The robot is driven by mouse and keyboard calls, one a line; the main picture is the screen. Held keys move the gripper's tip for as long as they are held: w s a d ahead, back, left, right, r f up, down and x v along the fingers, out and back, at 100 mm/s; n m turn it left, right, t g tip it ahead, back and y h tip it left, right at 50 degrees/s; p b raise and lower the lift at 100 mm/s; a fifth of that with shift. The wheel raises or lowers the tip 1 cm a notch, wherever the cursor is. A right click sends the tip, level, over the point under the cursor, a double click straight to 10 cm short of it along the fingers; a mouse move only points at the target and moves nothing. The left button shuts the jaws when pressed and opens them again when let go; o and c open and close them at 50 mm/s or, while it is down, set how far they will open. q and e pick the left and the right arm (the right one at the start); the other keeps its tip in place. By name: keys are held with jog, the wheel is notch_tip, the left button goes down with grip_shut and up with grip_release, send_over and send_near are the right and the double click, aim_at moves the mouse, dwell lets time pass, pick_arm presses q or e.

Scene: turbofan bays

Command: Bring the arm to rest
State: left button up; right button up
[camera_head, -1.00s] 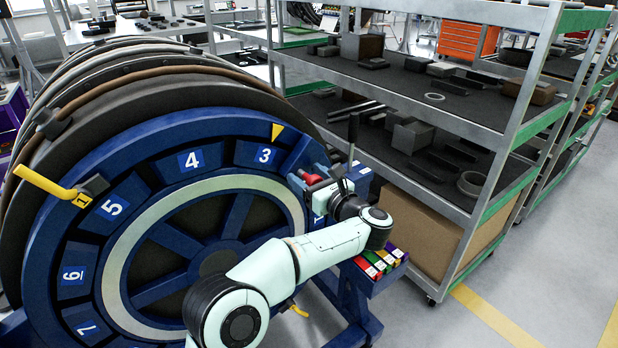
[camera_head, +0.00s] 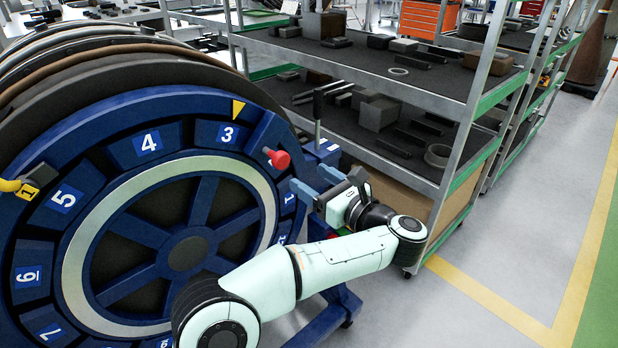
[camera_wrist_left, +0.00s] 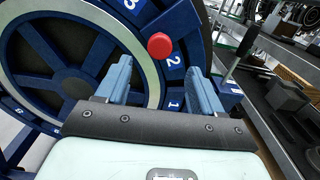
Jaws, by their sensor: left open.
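My left gripper (camera_head: 318,188) is open and empty in the head view, just right of the wheel's rim. Its two blue fingers also show in the left wrist view (camera_wrist_left: 162,80), spread apart with the wheel behind them. The big blue wheel (camera_head: 145,165) carries numbered segments and a pale ring. A red knob (camera_head: 278,159) sticks out at the wheel's upper right, a little beyond the fingertips and apart from them in the head view. In the left wrist view the red knob (camera_wrist_left: 160,45) appears above the gap between the fingers. My right gripper is not in view.
A grey shelf rack (camera_head: 470,110) with dark boxes and rings stands close behind and right of the gripper. A dark upright lever (camera_head: 317,95) rises near the wheel's right side. A yellow handle (camera_head: 10,186) is at the left. Grey floor at right is clear.

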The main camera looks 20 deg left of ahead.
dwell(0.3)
